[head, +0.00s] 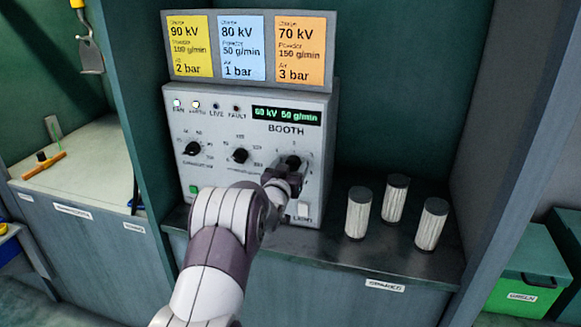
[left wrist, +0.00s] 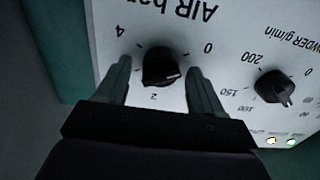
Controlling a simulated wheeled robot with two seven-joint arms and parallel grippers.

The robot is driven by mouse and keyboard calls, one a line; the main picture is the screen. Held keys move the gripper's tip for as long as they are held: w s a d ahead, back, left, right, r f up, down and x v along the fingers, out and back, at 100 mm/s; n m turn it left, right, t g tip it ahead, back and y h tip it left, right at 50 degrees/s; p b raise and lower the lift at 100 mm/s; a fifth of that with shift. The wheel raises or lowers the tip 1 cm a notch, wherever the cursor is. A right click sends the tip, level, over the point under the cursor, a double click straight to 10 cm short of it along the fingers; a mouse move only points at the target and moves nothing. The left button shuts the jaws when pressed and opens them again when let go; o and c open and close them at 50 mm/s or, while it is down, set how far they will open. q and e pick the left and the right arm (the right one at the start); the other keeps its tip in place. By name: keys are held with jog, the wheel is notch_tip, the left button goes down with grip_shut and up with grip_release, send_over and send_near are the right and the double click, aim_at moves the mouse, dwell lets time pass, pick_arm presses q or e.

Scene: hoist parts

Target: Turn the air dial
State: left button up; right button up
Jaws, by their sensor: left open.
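The air dial (head: 293,161) is the right-hand black knob on the grey booth control panel (head: 180,118). In the left wrist view the panel is upside down. There the air dial (left wrist: 160,66) sits below the "AIR bar" label, with 0, 2 and 4 around it. My left gripper (head: 288,176) is at the dial in the head view and partly covers it and its scale. In the left wrist view the open fingers (left wrist: 159,74) stand on either side of the dial, with visible gaps. My right gripper is not in view.
The powder dial (head: 240,155) and a third dial (head: 193,148) are to the left. A light switch (head: 304,210) is below the air dial. Several white cylinders, including one nearby (head: 358,212), stand on the shelf to the right. Three setting cards, one blue (head: 242,48), are above.

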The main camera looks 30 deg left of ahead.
pick_arm(q)
jog(key=c, duration=1)
jog(key=m+b, duration=0.6)
jog(key=b, duration=0.1)
jog(key=m+b, duration=0.3)
jog(key=b, duration=0.1)
jog(key=shift+d+f, duration=0.15)
jog(key=shift+f, duration=0.25)
jog(key=shift+r+m+b, duration=0.2)
jog(key=shift+m+b, duration=1.25)
jog(key=shift+m, duration=0.05)
jog(key=o, duration=1)
jog(key=shift+d, duration=0.1)
